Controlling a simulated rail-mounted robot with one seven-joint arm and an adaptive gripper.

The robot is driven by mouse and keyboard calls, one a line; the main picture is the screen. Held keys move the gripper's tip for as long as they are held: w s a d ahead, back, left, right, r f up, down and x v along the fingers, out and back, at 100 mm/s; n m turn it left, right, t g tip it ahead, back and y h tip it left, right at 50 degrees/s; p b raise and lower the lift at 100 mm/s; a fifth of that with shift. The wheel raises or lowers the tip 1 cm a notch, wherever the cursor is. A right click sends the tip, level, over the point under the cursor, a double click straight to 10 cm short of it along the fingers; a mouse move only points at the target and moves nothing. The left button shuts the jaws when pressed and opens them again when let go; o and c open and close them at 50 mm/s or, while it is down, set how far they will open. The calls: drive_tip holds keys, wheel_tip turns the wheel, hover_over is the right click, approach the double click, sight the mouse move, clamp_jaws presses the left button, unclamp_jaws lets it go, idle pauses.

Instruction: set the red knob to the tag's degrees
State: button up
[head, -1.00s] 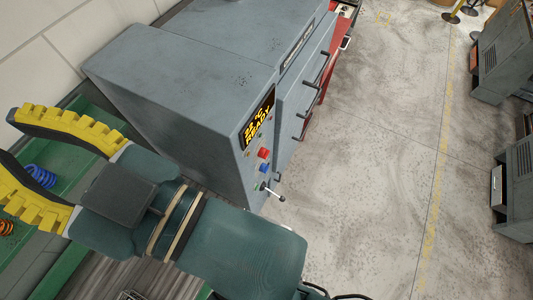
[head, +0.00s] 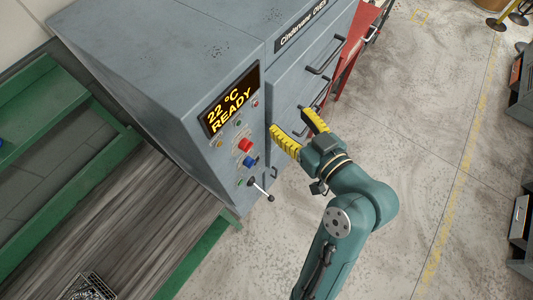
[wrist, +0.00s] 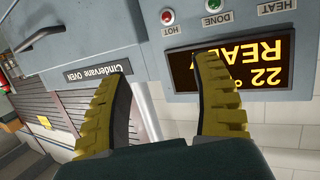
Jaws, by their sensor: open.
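The red knob (head: 245,145) is on the control panel of the grey oven (head: 150,85), below the lit display (head: 232,100), in the head view. A blue knob (head: 250,161) sits just below it. My gripper (head: 289,119) is open and empty, to the right of the red knob, near the oven's door front and apart from the knob. In the wrist view the panel is upside down: the display (wrist: 228,65) shows 22 °C READY between and beyond my yellow fingers. The red knob is not in the wrist view. I cannot make out a degrees tag.
Small lamps and a lever (head: 262,192) surround the knobs. Door handles (head: 326,57) stick out right of the panel, close to my gripper. A green-framed bench (head: 205,250) with a wooden top is at left. The concrete floor (head: 430,110) at right is open.

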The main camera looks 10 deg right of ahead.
drive_tip(key=s+d+f+g+y+b, duration=0.1)
drive_tip(key=s+f+y+b, duration=0.15)
drive_tip(key=f, duration=0.95)
drive_tip(key=n+y+b, duration=0.2)
drive_tip(key=y+b, duration=0.1)
drive_tip(key=y, duration=0.1)
approach(248, 147)
drive_tip(key=shift+t, duration=0.3)
drive_tip(key=p+x, duration=0.1)
drive_tip(key=x, duration=0.2)
drive_tip(key=p+x, duration=0.1)
drive_tip(key=x, duration=0.2)
drive_tip(key=p+x, duration=0.1)
drive_tip(key=x, duration=0.3)
drive_tip(key=shift+a+f, duration=0.1)
drive_tip(key=shift+f, duration=0.3)
clamp_jaws()
drive_tip(key=shift+m, duration=0.3)
